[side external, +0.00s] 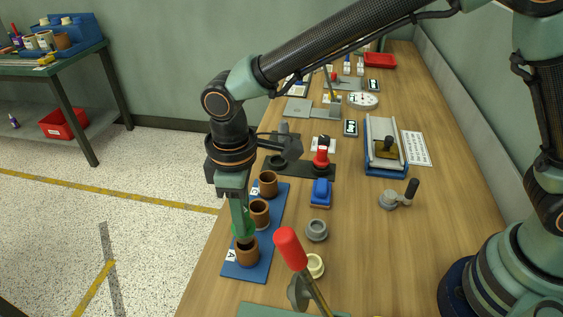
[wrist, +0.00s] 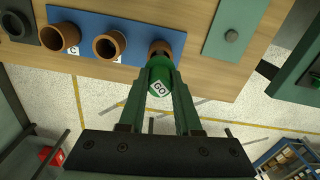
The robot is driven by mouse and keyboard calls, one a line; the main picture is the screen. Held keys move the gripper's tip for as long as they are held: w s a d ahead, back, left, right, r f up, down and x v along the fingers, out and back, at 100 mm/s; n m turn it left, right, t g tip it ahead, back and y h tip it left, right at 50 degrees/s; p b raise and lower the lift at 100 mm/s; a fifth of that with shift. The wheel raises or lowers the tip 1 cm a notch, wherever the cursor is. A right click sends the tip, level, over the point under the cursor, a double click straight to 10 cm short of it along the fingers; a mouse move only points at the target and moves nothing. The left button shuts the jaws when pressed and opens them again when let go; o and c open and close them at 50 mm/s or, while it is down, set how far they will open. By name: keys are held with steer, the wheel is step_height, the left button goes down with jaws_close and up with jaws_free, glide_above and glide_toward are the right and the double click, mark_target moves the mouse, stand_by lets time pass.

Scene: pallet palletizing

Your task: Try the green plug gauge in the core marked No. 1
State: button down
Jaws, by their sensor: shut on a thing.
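My gripper (side external: 241,212) is shut on the green plug gauge (side external: 243,229), which also shows in the wrist view (wrist: 159,86) with a white "GO" label. The gauge points down over the nearest brown core (side external: 247,255), beside the letter A. Its dark lower end is at that core's mouth; I cannot tell how far inside it is. The middle core (side external: 259,216) and far core (side external: 268,186) stand open and empty-looking on the same blue board (side external: 273,222). The visible marks are letters, A and C among them; I see no "No. 1".
A red-handled tool (side external: 290,249) stands close to the right of the board. A grey ring (side external: 316,230), a cream ring (side external: 315,266) and a blue block (side external: 321,193) lie nearby. The table's left edge runs close beside the board.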

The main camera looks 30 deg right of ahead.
steer(key=shift+r, duration=1.9)
